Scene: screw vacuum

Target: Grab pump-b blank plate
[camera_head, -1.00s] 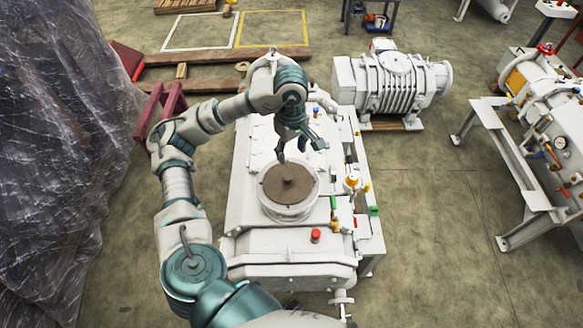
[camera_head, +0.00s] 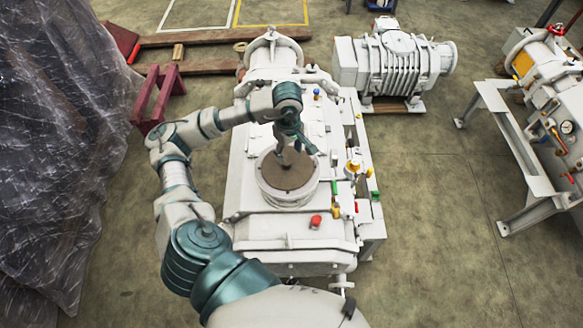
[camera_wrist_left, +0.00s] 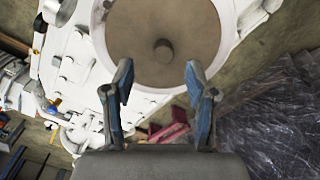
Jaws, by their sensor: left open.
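The blank plate (camera_head: 287,177) is a brown disc with a small central knob, lying in the white round flange (camera_head: 288,199) on top of the white pump (camera_head: 245,190). In the left wrist view the plate (camera_wrist_left: 140,35) fills the top middle, with its knob (camera_wrist_left: 163,47) above the gap between my fingers. My left gripper (camera_head: 290,150) points down over the plate's far part. In the left wrist view, the left gripper (camera_wrist_left: 158,78) has its two fingers spread with nothing between them. Whether they touch the plate I cannot tell. My right gripper is not in view.
Valves and a red knob (camera_head: 315,221) line the pump's right side. A ribbed white machine (camera_head: 392,65) stands behind it, and another frame with equipment (camera_head: 545,130) at the right. Plastic-wrapped goods (camera_head: 60,130) stand at left.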

